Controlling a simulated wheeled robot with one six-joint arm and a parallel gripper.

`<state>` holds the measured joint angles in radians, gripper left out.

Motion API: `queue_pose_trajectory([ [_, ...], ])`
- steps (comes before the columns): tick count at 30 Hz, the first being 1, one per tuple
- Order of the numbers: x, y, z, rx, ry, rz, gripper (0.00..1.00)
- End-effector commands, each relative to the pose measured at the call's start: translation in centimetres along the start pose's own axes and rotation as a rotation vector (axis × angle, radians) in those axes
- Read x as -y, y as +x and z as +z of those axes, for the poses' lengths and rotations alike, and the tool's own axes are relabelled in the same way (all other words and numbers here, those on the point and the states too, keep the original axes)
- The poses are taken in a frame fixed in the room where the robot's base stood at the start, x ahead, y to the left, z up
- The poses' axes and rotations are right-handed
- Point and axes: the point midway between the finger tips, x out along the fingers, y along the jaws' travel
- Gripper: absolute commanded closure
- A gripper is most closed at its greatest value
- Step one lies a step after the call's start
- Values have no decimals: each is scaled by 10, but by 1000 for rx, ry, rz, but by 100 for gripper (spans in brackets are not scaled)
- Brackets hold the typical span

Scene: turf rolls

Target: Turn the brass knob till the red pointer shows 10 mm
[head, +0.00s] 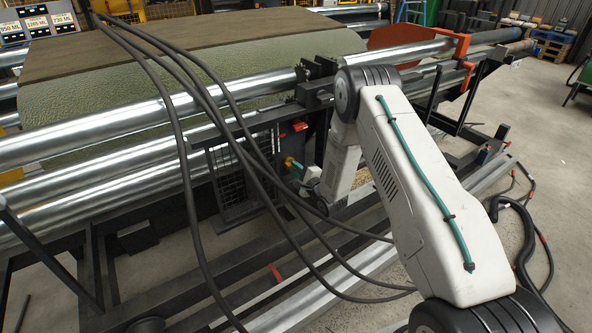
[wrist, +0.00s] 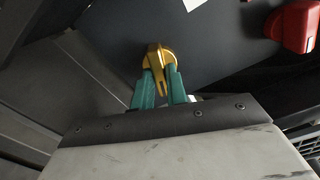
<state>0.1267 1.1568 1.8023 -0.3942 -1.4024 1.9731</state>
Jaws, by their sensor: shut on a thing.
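The brass knob (wrist: 157,58) shows in the wrist view at top centre, a rounded head with a flat, slotted bar across it. My gripper (wrist: 160,77) has its two teal fingers on either side of the bar, shut on the knob. In the head view my gripper (head: 290,163) is a small teal patch beside the dark machine frame, below the rollers; the knob is too small there to make out clearly. A sliver of a white plate (wrist: 191,4) shows at the top edge of the wrist view. I cannot make out a red pointer or any scale marks.
A red block (wrist: 294,26) sits on the dark panel right of the knob; a red part (head: 299,126) also shows in the head view. Steel rollers (head: 90,125) and turf (head: 200,72) lie above. Black hoses (head: 185,150) hang across the front. Open floor lies right.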

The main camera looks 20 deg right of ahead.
Motion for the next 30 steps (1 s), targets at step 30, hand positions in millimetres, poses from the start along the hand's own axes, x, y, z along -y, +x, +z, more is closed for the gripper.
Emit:
queue_pose_trajectory([
  [30,-2,-1,0,-1,140,3,64],
])
